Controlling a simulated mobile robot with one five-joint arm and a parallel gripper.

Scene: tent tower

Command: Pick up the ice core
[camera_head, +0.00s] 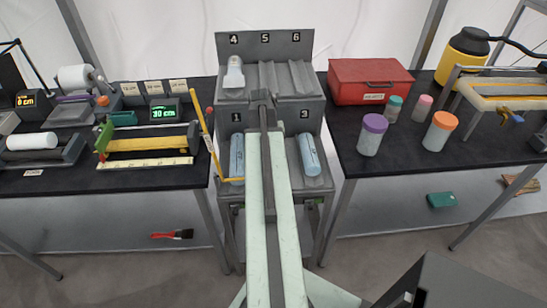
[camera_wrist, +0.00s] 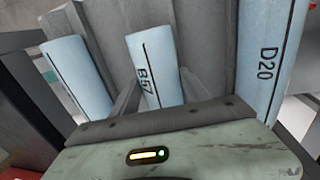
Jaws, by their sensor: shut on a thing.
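The ice core (camera_wrist: 153,70) marked B57 is a pale blue cylinder with a dark line, in the middle of the wrist view. My gripper (camera_wrist: 158,98) has a grey finger on each side of it and is shut on it. The core seems to lie in its rack slot; whether it is lifted I cannot tell. In the head view my arm hides this core, and my gripper (camera_head: 264,98) is over the middle of the grey rack (camera_head: 308,90). Another pale blue core (camera_head: 308,154) lies in slot 3, marked D20 (camera_wrist: 266,72). A further core (camera_head: 237,157) lies in slot 1.
A white object (camera_head: 233,75) sits in upper slot 4; slots 5 and 6 look empty. A yellow bent rod (camera_head: 205,128) stands close left of the rack. Black benches flank it, with a red box (camera_head: 369,82) and capped jars (camera_head: 372,136) on the right one.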

